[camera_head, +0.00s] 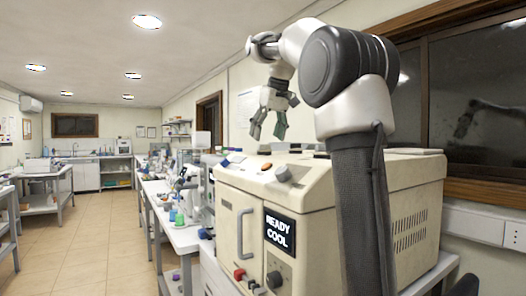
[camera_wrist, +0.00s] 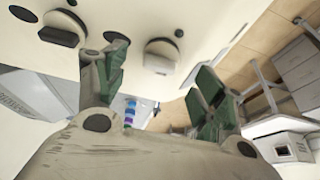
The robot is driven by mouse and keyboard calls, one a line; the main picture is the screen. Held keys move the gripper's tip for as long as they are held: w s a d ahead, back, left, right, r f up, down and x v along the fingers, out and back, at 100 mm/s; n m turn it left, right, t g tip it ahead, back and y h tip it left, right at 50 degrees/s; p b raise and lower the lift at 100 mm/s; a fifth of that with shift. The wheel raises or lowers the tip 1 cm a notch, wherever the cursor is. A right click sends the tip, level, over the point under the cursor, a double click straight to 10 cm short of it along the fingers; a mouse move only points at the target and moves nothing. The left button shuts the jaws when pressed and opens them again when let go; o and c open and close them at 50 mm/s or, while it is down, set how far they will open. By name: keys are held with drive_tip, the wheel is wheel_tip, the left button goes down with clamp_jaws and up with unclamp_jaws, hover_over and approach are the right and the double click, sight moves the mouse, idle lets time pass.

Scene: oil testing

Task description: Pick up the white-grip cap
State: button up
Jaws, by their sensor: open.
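My gripper (camera_head: 268,128) is open and empty above the top of the beige machine (camera_head: 320,196). In the wrist view its green-lined fingers (camera_wrist: 162,62) are spread apart. A round cap with a raised block grip (camera_wrist: 160,60) shows between and beyond the fingertips, apart from them. A second round cap with a darker block grip (camera_wrist: 59,36) lies to its left. In the head view a pale grey grip (camera_head: 283,173) stands near the machine's front top edge.
The machine's display reads "READY COOL" (camera_head: 279,230). A bench (camera_head: 183,237) with bottles and instruments runs along the left. The tiled floor (camera_head: 100,235) is clear.

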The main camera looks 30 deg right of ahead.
sight(264, 149)
drive_tip(key=shift+x, duration=1.95)
drive_tip(key=c, duration=0.8)
